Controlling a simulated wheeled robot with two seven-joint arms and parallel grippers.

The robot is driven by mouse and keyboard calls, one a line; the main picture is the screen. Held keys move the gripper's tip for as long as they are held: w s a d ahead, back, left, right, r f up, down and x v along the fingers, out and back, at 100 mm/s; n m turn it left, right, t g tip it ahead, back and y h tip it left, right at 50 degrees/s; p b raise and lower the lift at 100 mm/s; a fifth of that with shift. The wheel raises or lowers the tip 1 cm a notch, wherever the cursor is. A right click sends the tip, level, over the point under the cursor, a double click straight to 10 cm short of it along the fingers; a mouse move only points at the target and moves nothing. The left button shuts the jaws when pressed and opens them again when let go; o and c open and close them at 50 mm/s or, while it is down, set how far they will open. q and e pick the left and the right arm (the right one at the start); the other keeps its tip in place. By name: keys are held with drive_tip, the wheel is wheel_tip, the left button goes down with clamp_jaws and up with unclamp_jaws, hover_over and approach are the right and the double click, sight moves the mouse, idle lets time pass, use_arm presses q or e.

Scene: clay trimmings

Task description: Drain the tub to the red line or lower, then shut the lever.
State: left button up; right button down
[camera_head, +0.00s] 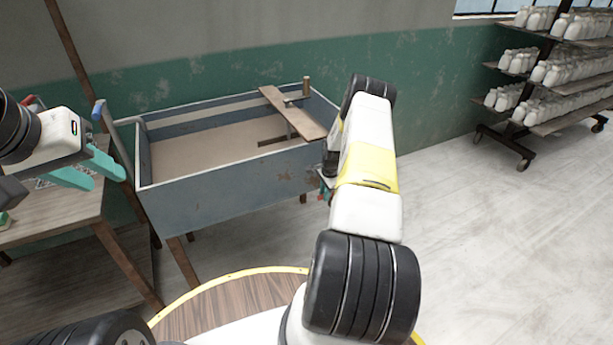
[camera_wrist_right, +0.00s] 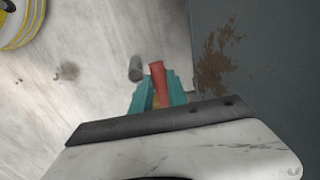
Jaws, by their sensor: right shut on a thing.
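The tub (camera_head: 235,182) is a blue-grey, open box on legs by the wall. A flat brown surface (camera_head: 205,150) fills its floor; I cannot tell how deep the liquid is. I cannot make out the red line. The red lever (camera_wrist_right: 157,72) shows in the right wrist view, beside the tub's side wall (camera_wrist_right: 255,70). My right gripper (camera_wrist_right: 157,92) is shut on the lever; in the head view it is mostly hidden behind my right arm. My left gripper (camera_head: 92,170) is open and empty, above the side table at the left.
A plank (camera_head: 292,112) with a brass-coloured fitting lies across the tub. The wooden side table (camera_head: 60,205) stands left of the tub. A small grey cylinder (camera_wrist_right: 136,68) shows near the lever. Racks of white bottles (camera_head: 570,75) stand far right. Floor to the right is clear.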

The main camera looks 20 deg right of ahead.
drive_tip(key=s+d+n+g+y, duration=0.2)
drive_tip(key=s+d+n, duration=0.6)
drive_tip(key=n, duration=0.9)
drive_tip(key=shift+d, duration=1.1)
drive_tip(key=shift+n, duration=0.3)
drive_tip(key=c, duration=1.3)
unclamp_jaws()
wheel_tip(320, 180, up, 8)
drive_tip(key=d, duration=0.1)
drive_tip(key=shift+d+f, duration=0.15)
drive_tip(key=shift+d, duration=0.15)
